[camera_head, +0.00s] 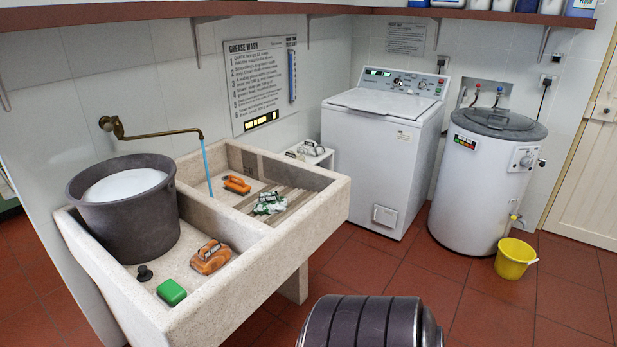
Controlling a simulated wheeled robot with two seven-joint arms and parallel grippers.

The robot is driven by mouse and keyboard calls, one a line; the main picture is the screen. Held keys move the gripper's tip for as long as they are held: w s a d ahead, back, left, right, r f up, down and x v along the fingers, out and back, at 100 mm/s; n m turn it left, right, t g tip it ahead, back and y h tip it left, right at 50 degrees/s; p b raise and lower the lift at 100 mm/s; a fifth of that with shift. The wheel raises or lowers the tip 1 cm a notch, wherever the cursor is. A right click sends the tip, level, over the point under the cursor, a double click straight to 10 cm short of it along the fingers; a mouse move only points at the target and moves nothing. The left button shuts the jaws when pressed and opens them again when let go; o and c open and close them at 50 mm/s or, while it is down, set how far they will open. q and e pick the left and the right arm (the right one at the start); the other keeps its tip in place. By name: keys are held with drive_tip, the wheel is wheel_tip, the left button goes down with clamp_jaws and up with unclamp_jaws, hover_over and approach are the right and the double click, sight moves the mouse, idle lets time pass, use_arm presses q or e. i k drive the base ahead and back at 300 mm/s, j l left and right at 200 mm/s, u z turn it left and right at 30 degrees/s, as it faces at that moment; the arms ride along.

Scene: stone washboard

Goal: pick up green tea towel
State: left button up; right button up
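A crumpled green and white cloth (269,204), which looks like the green tea towel, lies on the ribbed slope in the right basin of the stone sink (262,262). Nothing covers it from this view. Neither of my grippers is in view.
A brass tap (150,130) runs water into the right basin.

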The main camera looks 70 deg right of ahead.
sight(269, 202)
drive_tip(key=z, duration=2)
drive_tip(key=i+l+u, duration=0.1)
drive_tip(key=u, duration=0.25)
drive_tip(key=i+l+u, duration=0.15)
drive_tip(key=u, duration=0.15)
drive_tip(key=i+l+u, duration=0.1)
drive_tip(key=u, duration=0.25)
